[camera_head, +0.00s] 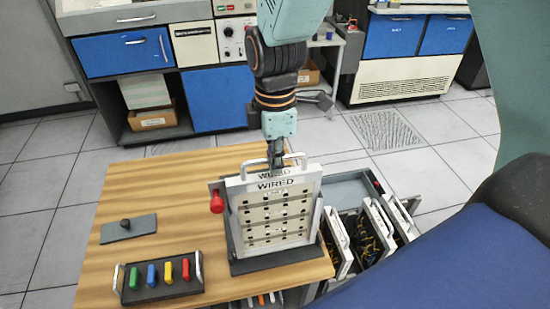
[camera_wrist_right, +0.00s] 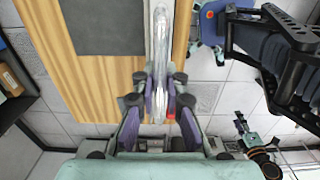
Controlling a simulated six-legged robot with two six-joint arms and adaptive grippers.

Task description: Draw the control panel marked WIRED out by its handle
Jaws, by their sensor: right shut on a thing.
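The WIRED panel (camera_head: 271,174) is a pale plate standing upright in a dark stand on the wooden table. Its top edge with one WIRED label shows just above and behind a front plate (camera_head: 278,216) that also reads WIRED and has rows of holes. My right gripper (camera_head: 276,158) points down at the top and is shut on the panel's light handle (camera_head: 298,157). In the wrist view the handle (camera_wrist_right: 160,50) runs between the purple fingers. What looks like my left gripper (camera_wrist_right: 240,121) shows small at the right of the wrist view; its jaws are unclear.
A red knob (camera_head: 216,202) sits at the stand's left side. A dark tray (camera_head: 160,285) with coloured switches and a grey plate with a knob (camera_head: 128,227) lie on the table (camera_head: 185,190). Several panels with handles (camera_head: 375,235) stand in an open drawer at right.

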